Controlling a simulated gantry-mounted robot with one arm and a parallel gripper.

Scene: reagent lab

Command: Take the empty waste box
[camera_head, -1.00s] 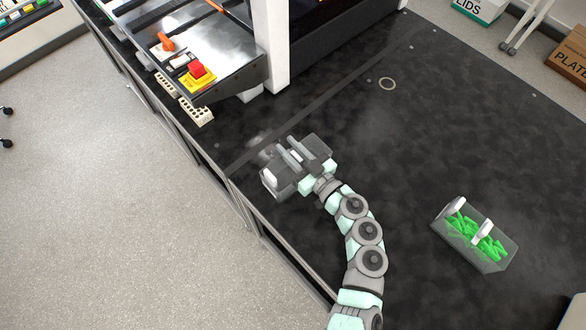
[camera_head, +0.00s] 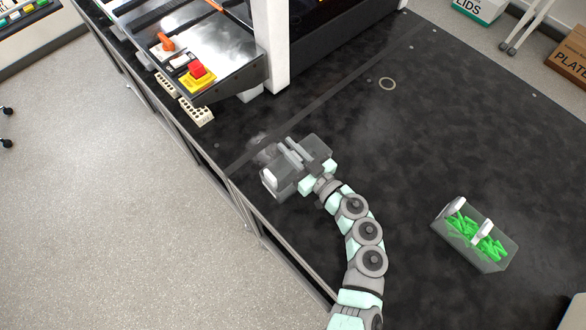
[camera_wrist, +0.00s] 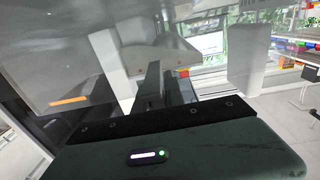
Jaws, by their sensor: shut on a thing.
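The empty waste box (camera_head: 281,187) is clear with a grey tint and a white tab at its near-left end. It stands near the left edge of the dark bench and looks empty. My gripper (camera_head: 289,153) is over its middle, with both fingers drawn together and shut on it. My fingers and wrist cover part of the box. In the wrist view, a finger (camera_wrist: 150,86) reaches up from my gripper body among pale see-through surfaces, probably the box; the exact contact is hard to make out. A second clear box (camera_head: 496,263) with white tabs holds green pieces at the right.
A machine with a red button (camera_head: 196,69) and a white post (camera_head: 271,45) stands beyond the box. White perforated strips (camera_head: 196,111) lie by the bench edge. The bench between the two boxes is mostly clear.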

